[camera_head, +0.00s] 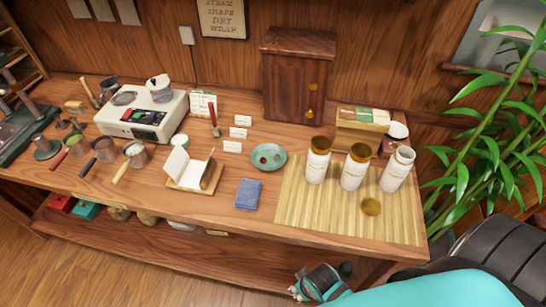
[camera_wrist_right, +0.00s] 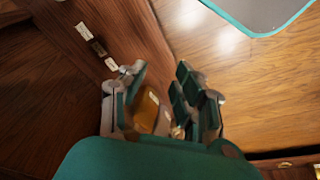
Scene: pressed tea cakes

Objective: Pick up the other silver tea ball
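I cannot pick out a silver tea ball for certain. A green dish (camera_head: 283,160) on the table holds small red and pale pieces, too small to identify. My right gripper (camera_head: 307,288) is low in front of the table, well away from the dish. In the right wrist view, its fingers (camera_wrist_right: 160,95) stand apart, with a gold-brown piece (camera_wrist_right: 147,108) beside the left finger. I cannot tell whether this piece is gripped. My left gripper is not in view.
Three white canisters, left (camera_head: 318,165), middle (camera_head: 353,173) and right (camera_head: 397,172), stand on a bamboo mat (camera_head: 310,218) with a gold disc (camera_head: 371,206). A blue cloth (camera_head: 248,194) and paper stand (camera_head: 190,178) lie to the left. The table's front edge is near my right gripper.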

